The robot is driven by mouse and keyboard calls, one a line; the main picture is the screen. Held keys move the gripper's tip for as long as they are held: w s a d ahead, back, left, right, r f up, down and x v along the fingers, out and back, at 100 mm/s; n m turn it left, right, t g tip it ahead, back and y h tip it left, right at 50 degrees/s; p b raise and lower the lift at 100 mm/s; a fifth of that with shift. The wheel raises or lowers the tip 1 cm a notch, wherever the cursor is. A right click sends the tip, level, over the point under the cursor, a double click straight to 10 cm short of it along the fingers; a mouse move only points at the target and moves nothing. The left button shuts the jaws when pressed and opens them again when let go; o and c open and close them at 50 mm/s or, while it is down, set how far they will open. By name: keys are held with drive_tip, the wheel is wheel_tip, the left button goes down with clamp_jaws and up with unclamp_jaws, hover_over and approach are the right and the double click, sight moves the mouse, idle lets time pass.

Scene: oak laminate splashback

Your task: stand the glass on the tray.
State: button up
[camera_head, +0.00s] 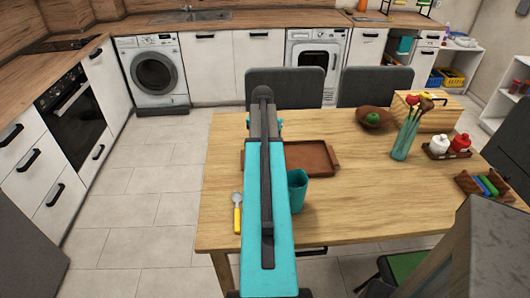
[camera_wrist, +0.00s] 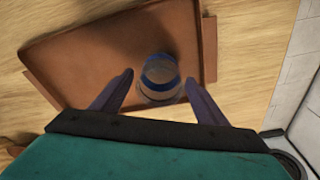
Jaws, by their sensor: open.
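The glass (camera_wrist: 161,72), clear with blue bands, shows in the wrist view from above. It looks upright over the brown tray (camera_wrist: 100,62), close to one edge, and seems to stand on it. My gripper (camera_wrist: 158,84) is open, with one finger on each side of the glass and a visible gap at each side. In the head view the tray (camera_head: 318,155) lies on the wooden table, partly covered by my arm. The glass and my fingertips are hidden behind my arm there.
A teal cup (camera_head: 298,190) stands in front of the tray, and a yellow-handled spoon (camera_head: 237,212) lies to the left. A brown bowl (camera_head: 373,117), a teal vase (camera_head: 404,142) and a bottle caddy (camera_head: 447,148) are to the right.

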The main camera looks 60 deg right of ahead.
wheel_tip(320, 180, up, 9)
drive_tip(key=a+b, duration=0.1)
drive_tip(key=shift+s+a+f, duration=0.15)
idle(0.3)
idle(0.6)
